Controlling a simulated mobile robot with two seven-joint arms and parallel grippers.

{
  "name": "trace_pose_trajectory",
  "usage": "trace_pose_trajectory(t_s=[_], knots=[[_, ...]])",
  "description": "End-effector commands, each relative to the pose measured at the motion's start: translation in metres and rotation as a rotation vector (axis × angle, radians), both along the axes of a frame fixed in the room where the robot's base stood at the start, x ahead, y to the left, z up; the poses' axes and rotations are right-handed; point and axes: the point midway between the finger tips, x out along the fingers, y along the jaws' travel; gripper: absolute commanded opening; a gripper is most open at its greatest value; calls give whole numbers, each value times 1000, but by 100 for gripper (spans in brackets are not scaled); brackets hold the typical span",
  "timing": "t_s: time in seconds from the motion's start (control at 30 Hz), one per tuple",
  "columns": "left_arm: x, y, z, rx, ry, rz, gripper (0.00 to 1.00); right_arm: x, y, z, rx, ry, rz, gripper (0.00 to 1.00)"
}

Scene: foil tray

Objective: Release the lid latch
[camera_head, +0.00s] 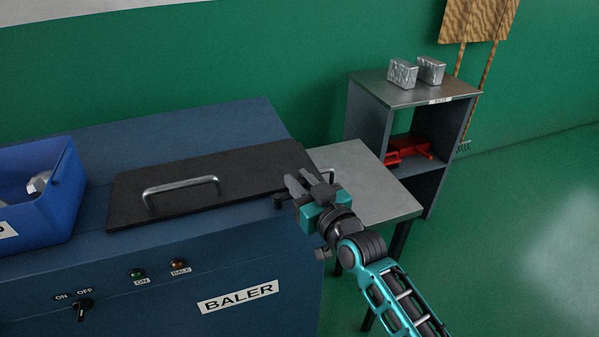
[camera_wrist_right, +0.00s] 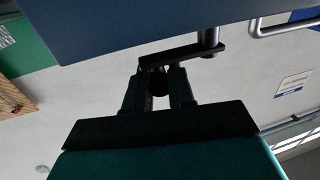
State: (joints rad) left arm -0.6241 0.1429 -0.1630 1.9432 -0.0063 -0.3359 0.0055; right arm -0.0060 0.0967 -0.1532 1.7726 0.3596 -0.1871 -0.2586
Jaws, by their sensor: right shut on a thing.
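The black lid (camera_head: 235,170) lies flat on the blue baler (camera_head: 150,255), with a metal bar handle (camera_head: 181,186) on it. The dark lid latch (camera_head: 281,199) is at the lid's right end, partly hidden by my right gripper (camera_head: 309,187). In the right wrist view, the latch is a flat black lever (camera_wrist_right: 185,54) joined to a round pivot post (camera_wrist_right: 209,40) on the blue body. My right gripper (camera_wrist_right: 159,84) is shut on the lever's free end, which is partly hidden between the fingers. My left gripper is not in view.
A blue bin (camera_head: 45,210) with metal scraps stands on the baler's left. A grey side table (camera_head: 365,175) adjoins its right end under my right arm. A shelf (camera_head: 415,92) with two foil bales stands behind. Green floor is free at the right.

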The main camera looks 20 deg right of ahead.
Motion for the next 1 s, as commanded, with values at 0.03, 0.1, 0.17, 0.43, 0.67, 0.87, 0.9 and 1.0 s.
trace_pose_trajectory(t_s=[0.03,0.1,0.17,0.43,0.67,0.87,0.9,1.0], knots=[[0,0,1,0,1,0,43,-1,0,1,0,0,-4,0],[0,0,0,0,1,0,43,-1,0,0,-1,-1,-6,0],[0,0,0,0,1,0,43,-1,0,0,-2,-1,-6,0],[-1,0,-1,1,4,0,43,-1,0,0,-1,-1,-5,34],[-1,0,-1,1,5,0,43,0,0,0,-1,0,-4,42],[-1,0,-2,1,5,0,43,-6,-1,-1,-1,0,-5,42],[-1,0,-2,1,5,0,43,-10,-2,-1,-1,1,-5,42],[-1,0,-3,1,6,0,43,-25,-5,-2,0,2,-5,42]])
